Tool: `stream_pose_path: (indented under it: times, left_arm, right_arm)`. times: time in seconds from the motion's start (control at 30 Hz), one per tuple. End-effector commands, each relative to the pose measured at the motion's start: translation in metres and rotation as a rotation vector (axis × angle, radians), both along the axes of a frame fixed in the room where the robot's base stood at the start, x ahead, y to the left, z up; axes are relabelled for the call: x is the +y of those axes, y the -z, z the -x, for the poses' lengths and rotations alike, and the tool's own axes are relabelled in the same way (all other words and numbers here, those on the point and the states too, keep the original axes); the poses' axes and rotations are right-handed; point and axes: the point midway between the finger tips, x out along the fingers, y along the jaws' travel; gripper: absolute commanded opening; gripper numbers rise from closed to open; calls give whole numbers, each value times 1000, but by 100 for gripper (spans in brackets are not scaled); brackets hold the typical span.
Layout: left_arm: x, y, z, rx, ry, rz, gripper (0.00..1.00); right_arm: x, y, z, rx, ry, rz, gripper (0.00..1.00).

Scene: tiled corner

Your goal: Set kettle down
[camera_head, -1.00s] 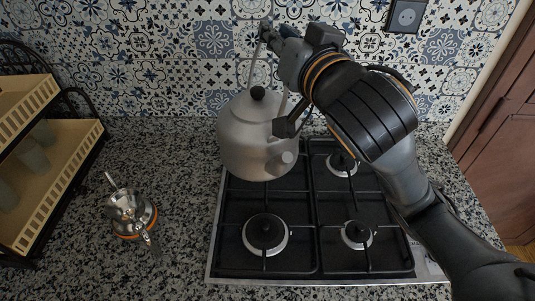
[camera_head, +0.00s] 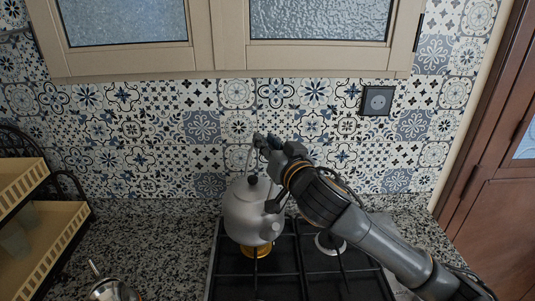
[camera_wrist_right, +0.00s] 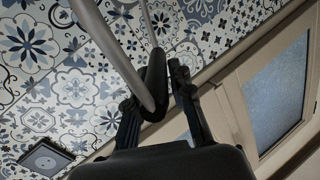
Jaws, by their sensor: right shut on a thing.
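The grey metal kettle (camera_head: 247,215) with a black lid knob is upright over the back left burner (camera_head: 257,251) of the black gas stove (camera_head: 300,275). That burner shows an orange-gold ring just below the kettle's base. I cannot tell whether the base touches the grate. My right gripper (camera_head: 264,144) is shut on the kettle's raised handle, above the lid. In the right wrist view, the grey handle (camera_wrist_right: 112,48) runs between the dark fingers of my right gripper (camera_wrist_right: 166,78). My left gripper is not in view.
A tiled wall (camera_head: 130,140) stands close behind the stove, with a socket (camera_head: 377,101) and a cabinet (camera_head: 230,40) above. A two-tier rack (camera_head: 50,235) is at left. A shiny metal pot (camera_head: 112,290) is on the speckled counter (camera_head: 150,245). The back right burner (camera_head: 328,243) is bare.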

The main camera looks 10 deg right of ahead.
Motion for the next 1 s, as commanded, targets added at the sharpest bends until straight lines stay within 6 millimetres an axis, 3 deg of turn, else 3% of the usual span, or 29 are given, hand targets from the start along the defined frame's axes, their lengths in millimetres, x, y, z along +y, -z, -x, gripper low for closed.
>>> stream_pose_path:
  times: [0.13, 0.4, 0.9, 0.93, 1.0]
  left_arm:
    - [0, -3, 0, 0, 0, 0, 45]
    - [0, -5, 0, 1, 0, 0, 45]
    - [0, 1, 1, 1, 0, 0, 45]
    - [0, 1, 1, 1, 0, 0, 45]
    - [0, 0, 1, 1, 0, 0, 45]
  right_arm:
    - [-2, 7, -7, -3, 0, 0, 0]
    - [-3, 38, -9, -4, -1, 0, 0]
    - [-3, 47, -9, -5, -2, -2, 0]
    - [-3, 49, -9, -1, -1, 0, 24]
    - [-3, 48, -9, -1, -1, 1, 38]
